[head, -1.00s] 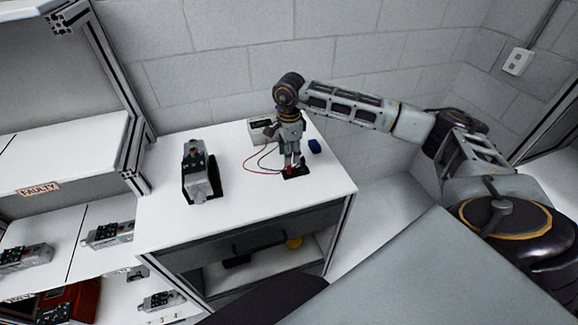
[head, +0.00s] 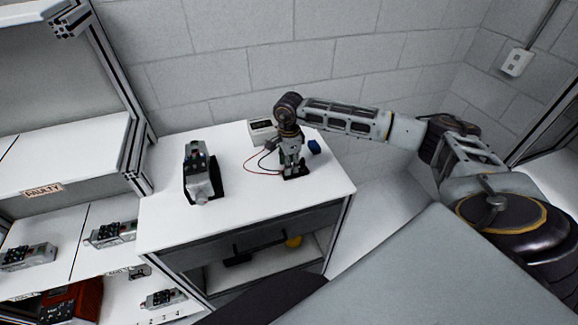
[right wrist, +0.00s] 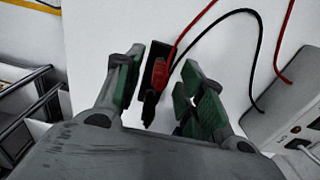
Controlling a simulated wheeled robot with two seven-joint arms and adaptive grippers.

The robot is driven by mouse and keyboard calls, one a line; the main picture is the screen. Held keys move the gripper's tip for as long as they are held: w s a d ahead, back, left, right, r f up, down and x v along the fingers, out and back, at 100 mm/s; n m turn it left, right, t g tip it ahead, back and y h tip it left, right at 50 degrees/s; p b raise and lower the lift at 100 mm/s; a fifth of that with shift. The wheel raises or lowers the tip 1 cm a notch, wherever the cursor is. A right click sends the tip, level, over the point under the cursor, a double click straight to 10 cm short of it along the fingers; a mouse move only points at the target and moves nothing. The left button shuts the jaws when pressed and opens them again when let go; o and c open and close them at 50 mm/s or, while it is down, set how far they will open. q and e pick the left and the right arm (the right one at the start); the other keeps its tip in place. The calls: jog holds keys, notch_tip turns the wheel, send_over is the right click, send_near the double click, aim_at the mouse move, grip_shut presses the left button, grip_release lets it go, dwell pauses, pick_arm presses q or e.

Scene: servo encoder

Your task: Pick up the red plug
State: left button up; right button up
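The red plug (right wrist: 160,75) shows in the right wrist view between the fingers of my right gripper (right wrist: 164,92), with a red lead running up from it. It sits at a small black holder (right wrist: 149,108), which also shows in the head view (head: 297,177) on the white cabinet top. The right gripper points down over it in the head view (head: 291,170). Its green-padded fingers stand apart on either side of the plug, with a gap at least on the right. The plug is hidden in the head view. My left gripper is not in view.
A white meter box (head: 262,131) stands behind the gripper, joined to red and black leads. A blue object (head: 314,147) lies to the right. A grey servo unit (head: 199,178) stands on the left of the cabinet top (head: 245,215). The front middle is clear.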

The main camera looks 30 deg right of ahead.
jog(key=shift+f, duration=0.2)
dwell(0.3)
jog(key=c, duration=0.9)
